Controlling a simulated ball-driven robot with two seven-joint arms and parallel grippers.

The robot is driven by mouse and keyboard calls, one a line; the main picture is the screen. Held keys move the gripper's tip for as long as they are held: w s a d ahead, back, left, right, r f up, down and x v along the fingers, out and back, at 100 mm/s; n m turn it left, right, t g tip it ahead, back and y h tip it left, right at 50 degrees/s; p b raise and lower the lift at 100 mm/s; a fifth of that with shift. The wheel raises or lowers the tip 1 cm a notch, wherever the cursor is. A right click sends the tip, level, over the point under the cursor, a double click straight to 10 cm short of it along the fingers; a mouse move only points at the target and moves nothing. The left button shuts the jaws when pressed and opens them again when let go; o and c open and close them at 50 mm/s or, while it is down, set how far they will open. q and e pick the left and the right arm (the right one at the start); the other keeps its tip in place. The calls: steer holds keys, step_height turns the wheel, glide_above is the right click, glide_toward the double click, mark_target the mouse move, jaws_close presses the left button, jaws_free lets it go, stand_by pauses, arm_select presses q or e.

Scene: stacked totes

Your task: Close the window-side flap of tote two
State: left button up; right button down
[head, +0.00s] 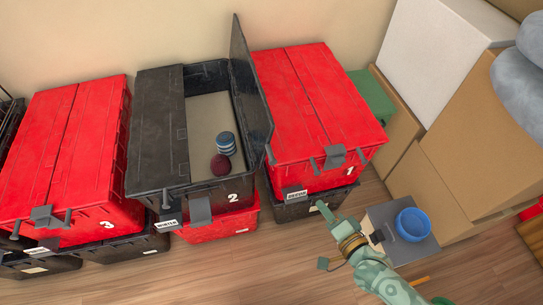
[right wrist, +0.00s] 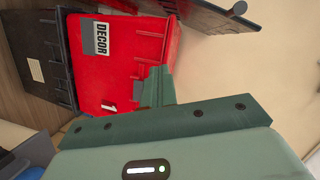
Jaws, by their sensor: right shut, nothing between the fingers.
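Tote two (head: 205,192) is a black tote with a white 2, on top of a red tote. Its left flap (head: 160,125) lies flat and closed. Its right flap (head: 250,90) stands up, about upright, along the side by tote one. Through the open half I see a blue striped item (head: 225,143) and a dark red ball (head: 220,165). My right gripper (head: 322,207) is shut and empty, in front of tote one and apart from the raised flap. In the right wrist view its fingers (right wrist: 154,88) show before the red tote. My left gripper is not in view.
Red tote one (head: 315,100), both flaps closed, stands right of the raised flap. Red tote three (head: 65,150) is closed at left. A grey box with a blue bowl (head: 413,224) stands beside my right arm. Cardboard boxes (head: 440,190) fill the right.

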step_height(320, 180, up, 9)
steer(key=w+a+m+t+y, duration=0.2)
steer(key=a+m, duration=0.1)
steer(key=m, duration=0.1)
arm_select(q)
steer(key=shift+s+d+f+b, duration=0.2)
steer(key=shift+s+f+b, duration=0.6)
steer(key=shift+b, duration=0.4)
arm_select(e)
steer(key=w+a, duration=0.7)
steer(key=a, duration=0.1)
steer(key=shift+a, duration=0.2)
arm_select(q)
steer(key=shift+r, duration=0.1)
arm_select(e)
steer(key=shift+r, duration=0.2)
